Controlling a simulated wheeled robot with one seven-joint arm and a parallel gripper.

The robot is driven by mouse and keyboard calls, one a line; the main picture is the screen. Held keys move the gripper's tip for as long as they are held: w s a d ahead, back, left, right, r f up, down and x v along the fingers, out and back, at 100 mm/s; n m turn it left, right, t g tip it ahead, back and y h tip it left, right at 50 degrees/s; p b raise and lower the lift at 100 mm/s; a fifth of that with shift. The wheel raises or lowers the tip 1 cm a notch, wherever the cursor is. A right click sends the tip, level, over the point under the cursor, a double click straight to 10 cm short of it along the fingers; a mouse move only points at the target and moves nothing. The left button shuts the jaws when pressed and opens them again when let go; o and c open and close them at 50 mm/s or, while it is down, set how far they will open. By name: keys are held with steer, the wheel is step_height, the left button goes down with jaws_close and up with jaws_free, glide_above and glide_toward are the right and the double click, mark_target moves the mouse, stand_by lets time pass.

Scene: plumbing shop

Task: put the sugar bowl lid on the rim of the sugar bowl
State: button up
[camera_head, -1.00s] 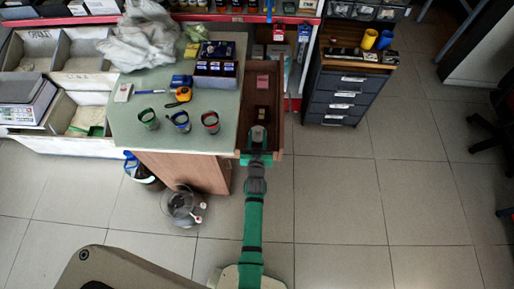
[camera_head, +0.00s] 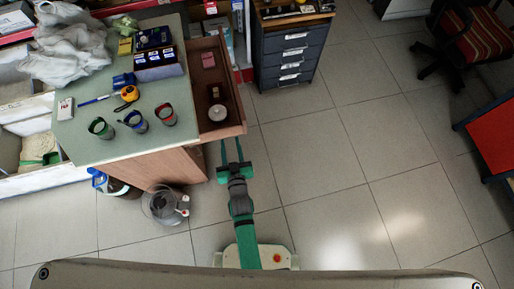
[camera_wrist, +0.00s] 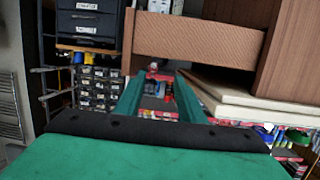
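A small whitish round thing (camera_head: 217,113) sits in the open drawer (camera_head: 226,131), near its front. It may be the sugar bowl or its lid; I cannot tell whether both are there, one on the other. A small dark brown item (camera_head: 214,93) lies just behind it. My gripper (camera_head: 231,143) is outside the drawer, in front of its front panel, with its two fingers apart and nothing between them. In the wrist view the green fingers (camera_wrist: 164,80) are also spread, and the drawer's wooden front (camera_wrist: 198,40) shows above them. The drawer's inside is hidden there.
A green-topped desk (camera_head: 85,148) left of the drawer holds three cups, a tape measure (camera_head: 130,93) and boxes. A reddish item (camera_head: 208,61) lies deeper in the drawer. A dark drawer cabinet (camera_head: 290,55) stands behind right.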

steer(key=s+d+r+m+h, duration=0.1)
steer(key=s+d+r, duration=0.25)
steer(key=s, duration=0.45)
steer(key=s+d+r+m+h, duration=0.1)
steer(key=s+d+r, duration=0.25)
steer(key=s, duration=0.45)
steer(key=s+d+r+h, duration=0.1)
steer(key=s+d+r, duration=0.3)
steer(key=s+r, duration=0.6)
steer(key=shift+d+r+m+h, duration=0.25)
steer(key=shift+r+m+h, duration=0.05)
steer(key=shift+r, duration=0.55)
steer(key=shift+s, duration=0.1)
steer(key=shift+c, duration=0.6)
steer(key=shift+d, duration=0.1)
